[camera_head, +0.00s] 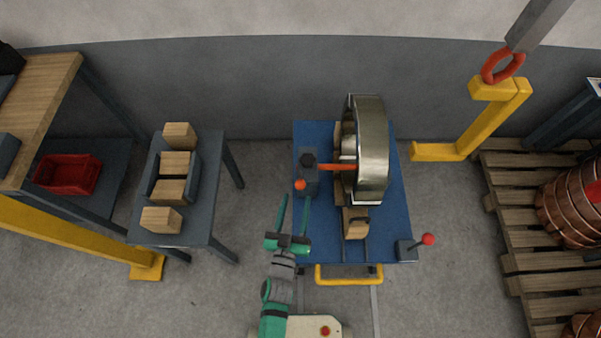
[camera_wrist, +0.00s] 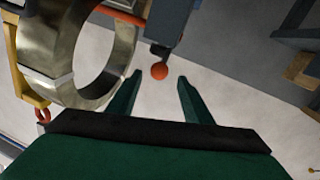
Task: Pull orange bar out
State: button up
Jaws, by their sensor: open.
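The orange bar (camera_head: 338,167) lies level between a dark post (camera_head: 308,161) and the big metal ring (camera_head: 372,150) on the blue table. In the wrist view the orange bar (camera_wrist: 120,15) shows at the top, partly cut by the frame edge. An orange ball (camera_head: 300,184) sits beside the post, and it also shows in the wrist view (camera_wrist: 159,71). My gripper (camera_head: 295,199) is open and empty, its fingers pointing toward the post. In the wrist view the ball appears between my fingertips (camera_wrist: 160,78); I cannot tell how far beyond them it is.
The blue table (camera_head: 393,222) also bears wooden blocks and a red-knobbed lever (camera_head: 428,239) at its front right corner. A side table (camera_head: 201,220) with wooden blocks stands left.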

aim_at(301, 179)
jog(key=w, duration=0.3)
jog(key=w+d, duration=0.1)
jog(key=w, duration=0.3)
jog(key=w+d, duration=0.1)
jog(key=w, duration=0.2)
jog(key=shift+w+d, duration=0.1)
jog(key=shift+w, duration=0.2)
